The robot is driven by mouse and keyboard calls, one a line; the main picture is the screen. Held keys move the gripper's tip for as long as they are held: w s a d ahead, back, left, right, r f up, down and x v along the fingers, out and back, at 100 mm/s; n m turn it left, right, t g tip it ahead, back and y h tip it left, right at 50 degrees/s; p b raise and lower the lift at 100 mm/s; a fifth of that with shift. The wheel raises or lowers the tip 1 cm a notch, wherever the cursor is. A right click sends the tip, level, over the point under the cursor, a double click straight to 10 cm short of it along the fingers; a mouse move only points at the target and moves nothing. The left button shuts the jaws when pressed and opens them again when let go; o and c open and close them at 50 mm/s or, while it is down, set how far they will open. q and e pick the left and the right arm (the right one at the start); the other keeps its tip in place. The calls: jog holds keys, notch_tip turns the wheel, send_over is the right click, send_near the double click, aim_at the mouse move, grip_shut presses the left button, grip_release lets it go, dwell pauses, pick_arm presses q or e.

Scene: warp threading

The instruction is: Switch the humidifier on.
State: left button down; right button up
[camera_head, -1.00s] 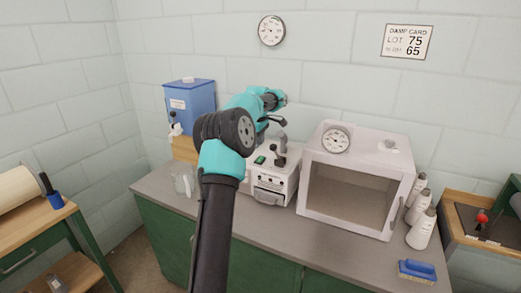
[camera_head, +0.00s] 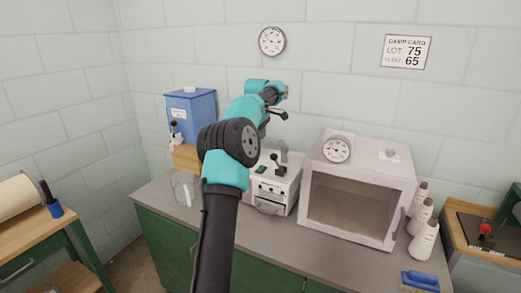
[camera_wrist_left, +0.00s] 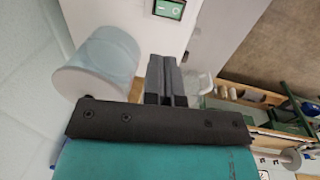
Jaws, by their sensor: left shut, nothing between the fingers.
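The humidifier (camera_head: 265,195) is a white box on the grey counter, with a green rocker switch (camera_head: 261,169), a dark lever (camera_head: 279,166) and a grey spout on top. My left gripper (camera_head: 279,113) is above and behind the box, apart from the switch. In the left wrist view its fingers (camera_wrist_left: 166,78) are together and empty. The green switch also shows there at the top edge (camera_wrist_left: 168,8), beyond the fingertips. A pale grey round part (camera_wrist_left: 98,62) stands left of the fingers; I cannot tell whether it is the spout. My right gripper is not in view.
A white chamber (camera_head: 355,200) with a dial stands right of the humidifier. A blue tank (camera_head: 192,112) and a clear jug (camera_head: 184,190) are to the left. White bottles (camera_head: 424,238) and a blue brush (camera_head: 420,281) are at the right. A gauge (camera_head: 271,41) hangs on the wall.

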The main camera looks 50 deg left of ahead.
aim_at(262, 166)
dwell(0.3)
pick_arm(q)
jog(key=f, duration=0.4)
jog(key=w+f, duration=0.1)
jog(key=f, duration=0.4)
jog(key=a+f, duration=0.1)
jog(key=f, duration=0.3)
jog(key=shift+w+f, duration=0.35)
jog(key=shift+f, duration=0.05)
jog(key=shift+s, duration=0.1)
